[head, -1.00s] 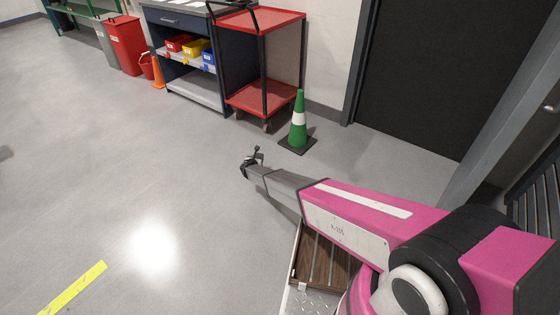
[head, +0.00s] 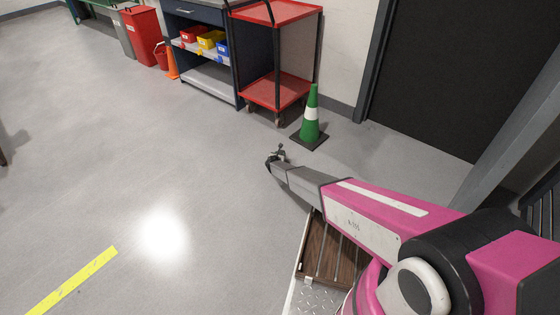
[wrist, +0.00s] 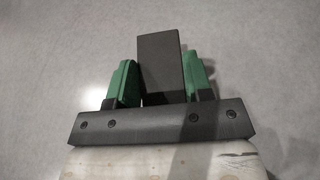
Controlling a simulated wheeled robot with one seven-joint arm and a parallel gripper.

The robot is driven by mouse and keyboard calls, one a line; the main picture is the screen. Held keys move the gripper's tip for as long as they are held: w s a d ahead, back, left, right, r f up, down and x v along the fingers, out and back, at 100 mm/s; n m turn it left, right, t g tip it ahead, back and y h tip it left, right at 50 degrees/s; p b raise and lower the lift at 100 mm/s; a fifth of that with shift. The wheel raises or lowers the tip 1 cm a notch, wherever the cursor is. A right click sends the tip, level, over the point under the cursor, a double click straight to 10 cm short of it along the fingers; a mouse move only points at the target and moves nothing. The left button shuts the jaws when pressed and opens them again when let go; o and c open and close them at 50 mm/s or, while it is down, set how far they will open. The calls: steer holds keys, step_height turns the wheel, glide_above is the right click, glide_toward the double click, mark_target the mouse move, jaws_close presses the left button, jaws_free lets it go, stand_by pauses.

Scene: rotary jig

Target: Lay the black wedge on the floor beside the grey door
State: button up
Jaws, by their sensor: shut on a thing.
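The black wedge (wrist: 161,68) shows in the wrist view as a dark block between the two green fingers of my gripper (wrist: 157,82). My gripper is shut on it, with only grey floor behind. In the head view my gripper (head: 277,158) is at the end of my outstretched arm, over open floor left of the green cone; the wedge is too small to make out clearly there. A dark grey door (head: 447,70) in a grey frame stands at the upper right, to the right of my gripper and beyond the cone.
A green cone (head: 310,122) with a white band stands between my gripper and the door. A red trolley (head: 275,92) and a blue workbench (head: 211,85) stand along the wall. The floor (head: 110,160) to the left is clear, with a yellow strip (head: 72,281).

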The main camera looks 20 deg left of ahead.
steer(key=shift+w+d+f, duration=0.1)
steer(key=shift+f, duration=1.95)
steer(key=shift+f, duration=0.1)
steer(key=o, duration=1)
steer(key=shift+r, duration=0.2)
steer(key=v, duration=1.2)
